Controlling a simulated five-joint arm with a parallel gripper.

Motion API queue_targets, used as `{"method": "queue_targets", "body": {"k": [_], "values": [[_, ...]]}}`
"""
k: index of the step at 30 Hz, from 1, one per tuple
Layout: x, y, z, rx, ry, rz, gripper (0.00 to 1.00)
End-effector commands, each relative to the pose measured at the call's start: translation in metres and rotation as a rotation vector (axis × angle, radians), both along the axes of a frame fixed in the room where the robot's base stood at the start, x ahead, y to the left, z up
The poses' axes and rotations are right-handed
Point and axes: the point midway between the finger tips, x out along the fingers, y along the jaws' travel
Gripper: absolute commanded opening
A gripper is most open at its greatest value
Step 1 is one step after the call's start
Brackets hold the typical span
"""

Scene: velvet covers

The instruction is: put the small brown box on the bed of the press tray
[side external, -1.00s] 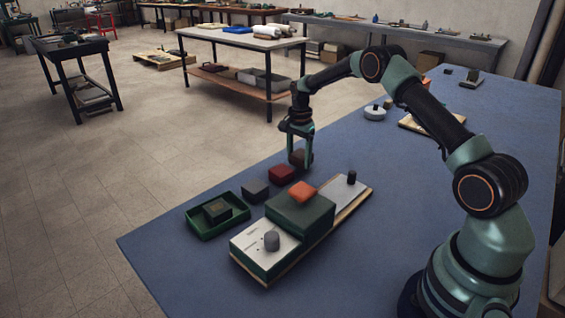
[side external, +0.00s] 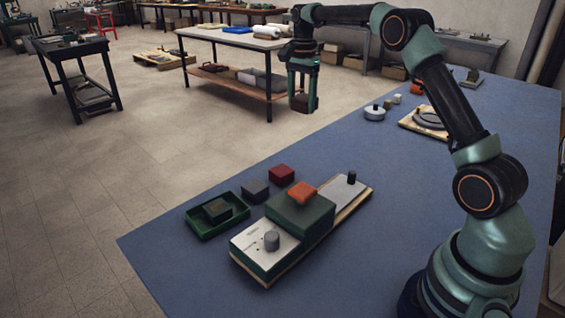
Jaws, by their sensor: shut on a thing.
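My gripper (side external: 303,98) is shut on the small brown box (side external: 304,103) and holds it high in the air above the far left side of the table. The box shows low between the fingers, which partly cover it. A press-like unit (side external: 257,247) lies near the front of the table, with a pale plate, a grey knob, a black post and a raised dark green block (side external: 301,218). An orange-red piece (side external: 302,193) rests on that block. Left of it is a shallow green tray (side external: 204,233) with a dark block inside. I cannot tell which of the two is the press tray.
A dark red box (side external: 281,174) and a dark grey box (side external: 255,190) stand on the blue table behind the unit. A round white item (side external: 375,113) and a wooden board (side external: 408,124) lie farther back. The middle of the table is clear.

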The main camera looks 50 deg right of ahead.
Motion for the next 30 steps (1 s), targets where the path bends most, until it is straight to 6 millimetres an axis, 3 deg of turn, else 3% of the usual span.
{"method": "queue_targets", "body": {"k": [13, 22, 30], "values": [[-0.078, 0.051, 0.032, -0.001, -0.004, -0.026, 0.14], [-0.139, 0.080, 0.030, -0.001, -0.004, -0.045, 0.14], [-0.163, 0.090, 0.022, 0.000, -0.001, -0.053, 0.14]]}}
